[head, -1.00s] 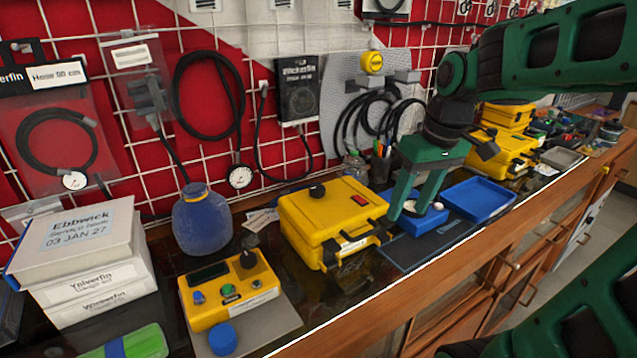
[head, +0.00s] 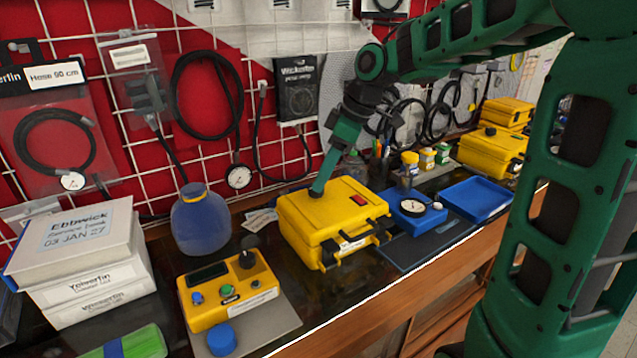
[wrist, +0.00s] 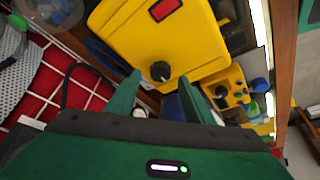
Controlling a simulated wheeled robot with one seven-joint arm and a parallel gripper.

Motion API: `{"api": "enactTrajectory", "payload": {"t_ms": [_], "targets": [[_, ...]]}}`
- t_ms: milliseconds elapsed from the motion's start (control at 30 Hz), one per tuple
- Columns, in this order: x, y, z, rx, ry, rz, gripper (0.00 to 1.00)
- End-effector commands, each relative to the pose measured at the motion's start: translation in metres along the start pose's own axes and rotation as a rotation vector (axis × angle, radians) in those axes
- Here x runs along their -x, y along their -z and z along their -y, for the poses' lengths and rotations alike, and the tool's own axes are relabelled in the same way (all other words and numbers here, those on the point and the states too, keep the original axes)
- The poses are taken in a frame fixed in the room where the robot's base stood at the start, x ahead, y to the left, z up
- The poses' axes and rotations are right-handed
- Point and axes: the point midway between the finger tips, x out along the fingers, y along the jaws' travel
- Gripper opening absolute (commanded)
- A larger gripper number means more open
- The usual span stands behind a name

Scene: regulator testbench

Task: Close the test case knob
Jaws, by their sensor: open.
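The yellow test case (head: 335,222) stands shut on the bench, with a red rocker switch on its lid. Its black knob (wrist: 160,71) is on the lid, in the wrist view between and slightly beyond my open fingertips. In the head view the knob (head: 316,192) is partly hidden by my gripper (head: 323,182), which comes down over it from above. My gripper (wrist: 158,78) is open in the wrist view, one finger to each side of the knob. I cannot tell whether the fingers touch it.
A yellow control box (head: 228,290) with its own black knob stands front left, near a blue jar (head: 200,226).

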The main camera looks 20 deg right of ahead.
Motion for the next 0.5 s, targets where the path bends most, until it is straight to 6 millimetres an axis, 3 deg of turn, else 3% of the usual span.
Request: {"api": "enactTrajectory", "payload": {"t_ms": [200,500], "targets": [[-0.026,-0.001,0.000,-0.002,0.001,0.001,0.48],[-0.033,-0.001,0.000,-0.001,0.000,0.001,0.48]]}}
